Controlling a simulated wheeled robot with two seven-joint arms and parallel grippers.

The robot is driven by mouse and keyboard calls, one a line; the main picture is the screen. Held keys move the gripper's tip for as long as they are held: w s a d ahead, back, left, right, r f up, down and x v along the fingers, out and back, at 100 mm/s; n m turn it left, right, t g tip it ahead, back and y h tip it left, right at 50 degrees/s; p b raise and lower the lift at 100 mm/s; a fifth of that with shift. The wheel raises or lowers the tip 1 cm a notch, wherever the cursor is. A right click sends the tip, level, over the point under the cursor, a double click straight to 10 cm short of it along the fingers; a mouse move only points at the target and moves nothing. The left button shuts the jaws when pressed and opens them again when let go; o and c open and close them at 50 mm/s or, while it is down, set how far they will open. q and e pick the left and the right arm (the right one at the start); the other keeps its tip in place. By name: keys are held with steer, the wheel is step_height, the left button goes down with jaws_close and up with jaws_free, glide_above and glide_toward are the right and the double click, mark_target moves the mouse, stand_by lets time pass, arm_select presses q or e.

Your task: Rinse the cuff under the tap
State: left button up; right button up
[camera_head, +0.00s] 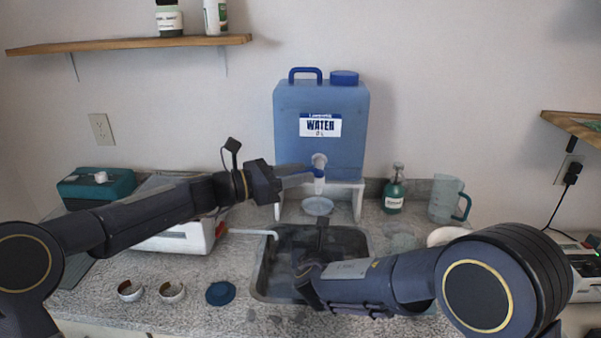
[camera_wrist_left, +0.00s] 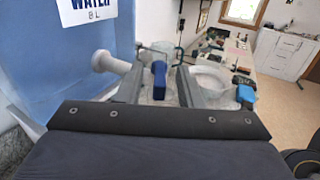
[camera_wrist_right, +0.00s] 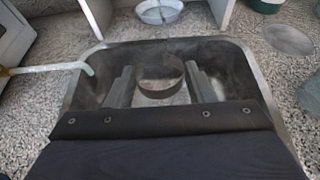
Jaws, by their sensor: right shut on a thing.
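The cuff (camera_wrist_right: 160,88) is a dark ring between the fingers of my right gripper (camera_wrist_right: 161,75), which is shut on it low over the sink (camera_head: 258,272). In the head view the cuff is hidden by my right arm. The tap (camera_head: 319,162) sits low on the front of the blue water jug (camera_head: 290,135) and has a blue lever (camera_wrist_left: 159,80). My left gripper (camera_head: 311,176) is at the tap; in the left wrist view its fingers stand apart on either side of the lever. I see no clear water stream.
A white dish (camera_head: 318,206) stands under the tap, between the stand's legs. Two small round pieces (camera_head: 131,290) (camera_head: 172,291) and a blue lid (camera_head: 221,293) lie front left. A green bottle (camera_head: 394,190) and jug (camera_head: 445,198) stand right.

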arm_select(q)
steer(key=shift+w+d, duration=0.2)
steer(key=shift+d, duration=0.25)
jaws_close()
steer(key=shift+w+a+r+m+g+h, duration=0.1)
steer(key=shift+w+m+g+h, duration=0.25)
steer(key=shift+m+g, duration=0.8)
steer(key=shift+w+a+f+m+g+h, duration=0.1)
steer(key=shift+w+m+g+h, duration=0.4)
steer(key=shift+g, duration=1.1)
steer(key=shift+w+a+r+m+g+h, duration=0.1)
steer(key=shift+w+m+g, duration=0.1)
steer(key=shift+m+g, duration=1)
jaws_free()
